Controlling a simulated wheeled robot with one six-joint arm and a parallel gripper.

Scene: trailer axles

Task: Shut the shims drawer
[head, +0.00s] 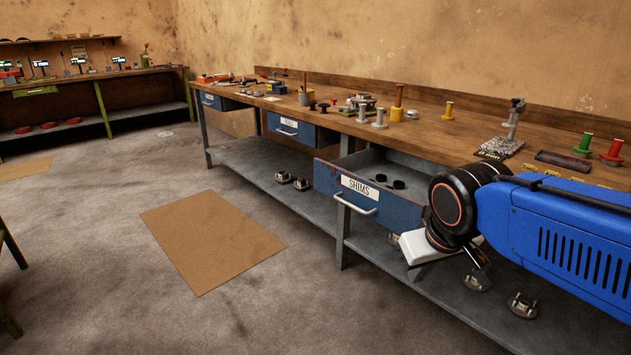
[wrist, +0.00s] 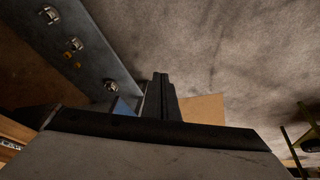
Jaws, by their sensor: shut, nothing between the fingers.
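The shims drawer (head: 325,180) is blue with a white "SHIMS" label and a pale bar handle (head: 356,204). It stands pulled out from under the wooden bench in the head view, with several small dark round pieces inside. A small blue patch (wrist: 123,107) left of the fingers in the wrist view may be part of this drawer. My gripper (wrist: 160,80) is shut and empty, its dark fingers together. In the head view my wrist is right of the drawer front and low; the fingertips are hard to make out there. I cannot tell whether the gripper touches the drawer.
The wooden bench top (head: 440,140) holds spools, posts and small parts. Two other blue drawers, one in the middle (head: 290,129) and one farther left (head: 212,102), are under it. A grey lower shelf (head: 395,265) carries metal parts. A brown mat (head: 212,240) lies on open floor.

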